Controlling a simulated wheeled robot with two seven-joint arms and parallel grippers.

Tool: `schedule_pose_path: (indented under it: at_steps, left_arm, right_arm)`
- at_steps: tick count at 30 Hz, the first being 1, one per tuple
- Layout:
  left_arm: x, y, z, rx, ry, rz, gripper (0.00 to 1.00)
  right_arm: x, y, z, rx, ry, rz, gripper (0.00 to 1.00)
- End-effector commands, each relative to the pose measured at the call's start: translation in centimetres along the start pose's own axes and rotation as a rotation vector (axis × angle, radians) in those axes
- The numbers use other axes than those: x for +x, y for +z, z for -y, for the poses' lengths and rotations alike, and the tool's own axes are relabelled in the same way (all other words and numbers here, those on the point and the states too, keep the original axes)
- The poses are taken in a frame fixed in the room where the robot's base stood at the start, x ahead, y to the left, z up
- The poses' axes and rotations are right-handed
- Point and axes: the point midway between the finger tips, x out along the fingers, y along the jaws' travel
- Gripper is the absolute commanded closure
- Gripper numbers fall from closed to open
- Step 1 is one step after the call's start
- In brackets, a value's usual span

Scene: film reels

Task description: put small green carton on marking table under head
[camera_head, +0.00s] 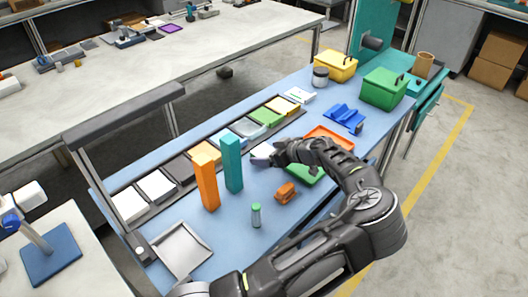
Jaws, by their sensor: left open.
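My left gripper (262,156) is over the middle of the blue table (180,222), just right of an upright teal block (232,163). It is open, and I see nothing clearly held in it; the fingertips are small here. I cannot tell for sure which thing is the small green carton. A flat green item (306,174) lies under my left wrist, partly hidden by it. A flat green piece (267,116) lies in the row along the table's back. A blue stand with a blue square plate (50,254) is at the far left. My right gripper is not in view.
An upright orange block (206,182), a green-capped cylinder (256,215) and an orange stapler-like item (285,193) stand near the gripper. A grey tray (181,250) lies front left. A dark overhead bar (124,115) spans the left end.

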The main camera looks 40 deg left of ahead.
Motion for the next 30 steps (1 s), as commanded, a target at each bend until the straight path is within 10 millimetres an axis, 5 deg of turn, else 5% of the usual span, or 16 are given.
schedule_pose_path:
  at_steps: [20, 30]
  left_arm:
    - [0.79, 0.07, -0.01, 0.000, 0.001, 0.001, 0.11]
    - [0.79, 0.07, -0.01, 0.001, 0.001, 0.001, 0.37]
  right_arm:
    - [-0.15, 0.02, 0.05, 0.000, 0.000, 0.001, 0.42]
    - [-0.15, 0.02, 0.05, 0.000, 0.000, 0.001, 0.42]
